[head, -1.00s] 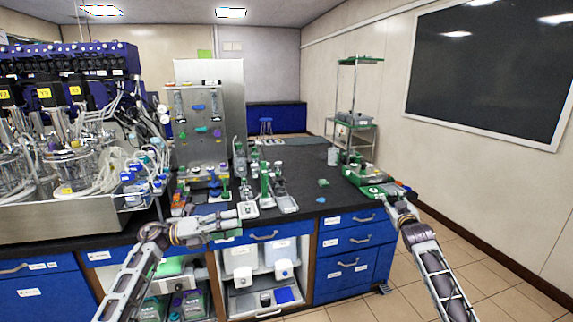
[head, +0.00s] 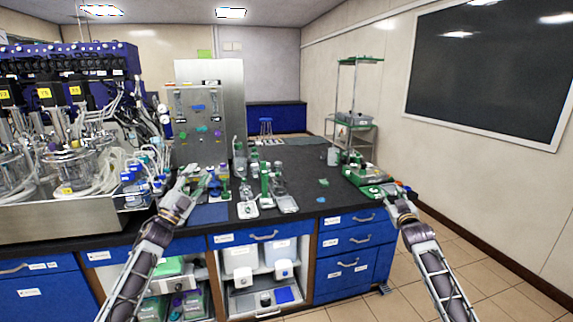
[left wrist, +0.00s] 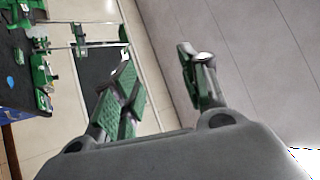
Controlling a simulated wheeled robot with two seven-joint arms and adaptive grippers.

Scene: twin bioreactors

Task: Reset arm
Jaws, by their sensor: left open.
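My left gripper (head: 204,182) is raised over the left part of the bench, in front of the steel panel. In the left wrist view its two green-padded fingers (left wrist: 158,85) stand apart with nothing between them. My right gripper (head: 393,191) is at the right end of the bench, close to a green device (head: 368,176). Its fingers are too small to tell open from shut, and I cannot tell whether it touches the device.
The dark bench top (head: 315,160) holds bottles and a small white tray (head: 248,210). A blue mat (head: 208,214) lies near the front edge. A steel panel (head: 202,130) and the bioreactor tray (head: 60,217) stand left. The bench's middle right is mostly clear.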

